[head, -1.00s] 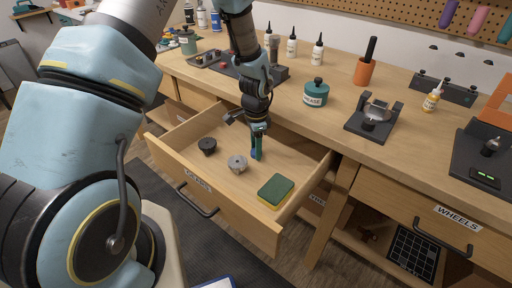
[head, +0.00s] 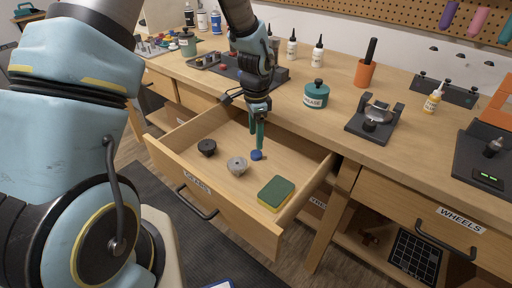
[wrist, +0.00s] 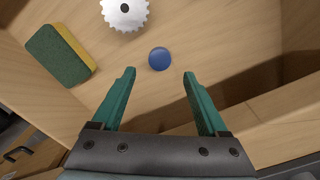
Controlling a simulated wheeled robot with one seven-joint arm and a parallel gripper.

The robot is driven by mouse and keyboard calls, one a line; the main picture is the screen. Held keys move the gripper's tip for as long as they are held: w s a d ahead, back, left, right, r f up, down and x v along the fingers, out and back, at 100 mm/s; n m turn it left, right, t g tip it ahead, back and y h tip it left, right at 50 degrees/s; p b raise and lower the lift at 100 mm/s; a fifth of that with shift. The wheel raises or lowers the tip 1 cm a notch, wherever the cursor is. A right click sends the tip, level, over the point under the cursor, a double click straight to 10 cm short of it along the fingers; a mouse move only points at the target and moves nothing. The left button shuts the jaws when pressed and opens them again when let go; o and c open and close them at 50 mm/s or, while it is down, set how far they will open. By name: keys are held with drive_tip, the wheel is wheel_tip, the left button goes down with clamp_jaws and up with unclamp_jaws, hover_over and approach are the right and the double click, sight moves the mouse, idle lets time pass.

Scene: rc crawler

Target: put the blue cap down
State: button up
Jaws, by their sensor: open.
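The blue cap (head: 257,155) lies on the floor of the open drawer (head: 222,200). In the wrist view the cap (wrist: 159,59) is a small blue disc, just beyond and between the two fingertips, touching neither. My gripper (head: 259,146) is open and empty, with its green fingers pointing down into the drawer above the cap. In the wrist view the two fingers (wrist: 160,74) stand apart with bare wood between them.
The drawer also holds a grey gear (head: 237,166), a black part (head: 207,147) and a green and yellow sponge (head: 276,194). The drawer walls stand around them. On the bench behind are a grease pot (head: 316,94) and an orange cup (head: 365,73).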

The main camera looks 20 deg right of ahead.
wheel_tip(320, 180, up, 6)
drive_tip(key=w+a+r+n, duration=0.1)
drive_tip(key=a+r+n, duration=0.25)
drive_tip(key=a, duration=0.55)
drive_tip(key=w+a+r+n, duration=0.1)
drive_tip(key=a+r+n, duration=0.1)
drive_tip(key=a+n, duration=0.45)
drive_tip(key=s+a+r+n, duration=0.1)
drive_tip(key=s+a+n, duration=0.2)
drive_tip(key=a, duration=0.4)
drive_tip(key=s+a+r+n+t, duration=0.1)
drive_tip(key=s+a+n, duration=0.2)
drive_tip(key=a+n, duration=0.2)
drive_tip(key=a, duration=0.2)
drive_tip(key=shift+a+t, duration=0.3)
drive_tip(key=shift+a, duration=0.05)
drive_tip(key=shift+c, duration=0.3)
